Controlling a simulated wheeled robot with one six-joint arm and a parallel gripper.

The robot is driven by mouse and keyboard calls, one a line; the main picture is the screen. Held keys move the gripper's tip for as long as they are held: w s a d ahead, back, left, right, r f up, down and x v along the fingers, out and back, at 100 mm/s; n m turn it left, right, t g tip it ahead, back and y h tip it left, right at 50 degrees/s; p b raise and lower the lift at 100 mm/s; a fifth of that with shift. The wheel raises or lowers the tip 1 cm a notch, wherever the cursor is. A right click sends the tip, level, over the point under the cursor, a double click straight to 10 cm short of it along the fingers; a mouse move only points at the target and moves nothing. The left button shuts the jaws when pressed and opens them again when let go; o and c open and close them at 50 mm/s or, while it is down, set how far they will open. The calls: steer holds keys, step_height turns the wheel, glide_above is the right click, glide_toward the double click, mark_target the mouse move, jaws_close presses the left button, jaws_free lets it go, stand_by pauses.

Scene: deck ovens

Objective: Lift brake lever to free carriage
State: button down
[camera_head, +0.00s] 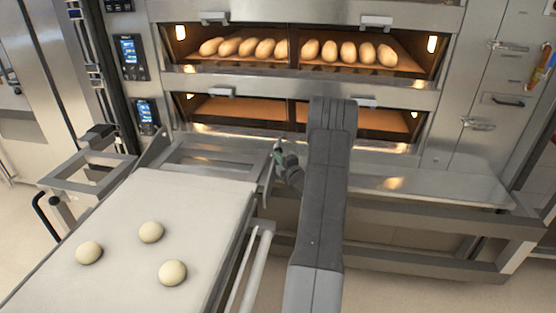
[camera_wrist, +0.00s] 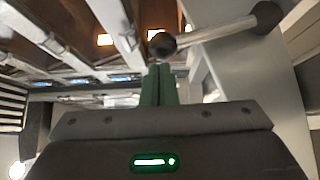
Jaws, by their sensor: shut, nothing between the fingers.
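A lever with a pale rod and a dark round knob (camera_wrist: 163,45) shows in the wrist view. Its rod (camera_wrist: 215,30) runs right to a dark hub (camera_wrist: 267,16) on a grey plate. My gripper (camera_wrist: 159,70) has green fingers shut together, empty, with their tips just below the knob in the picture; I cannot tell whether they touch it. In the head view my gripper (camera_head: 278,150) is at the right side of the carriage, in front of the lower oven deck. The carriage has a pale flat top (camera_head: 185,205). I cannot make out the lever in the head view.
Three dough balls (camera_head: 172,272) lie on the carriage top. The upper oven deck holds several loaves (camera_head: 345,52); the lower deck (camera_head: 235,110) looks empty where visible. A steel ledge (camera_head: 430,187) runs below the ovens at right. A pale rail (camera_head: 258,262) borders the carriage.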

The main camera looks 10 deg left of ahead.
steer(key=shift+w+r, duration=0.45)
steer(key=shift+w, duration=0.2)
steer(key=shift+d+r, duration=0.1)
steer(key=shift+r, duration=0.05)
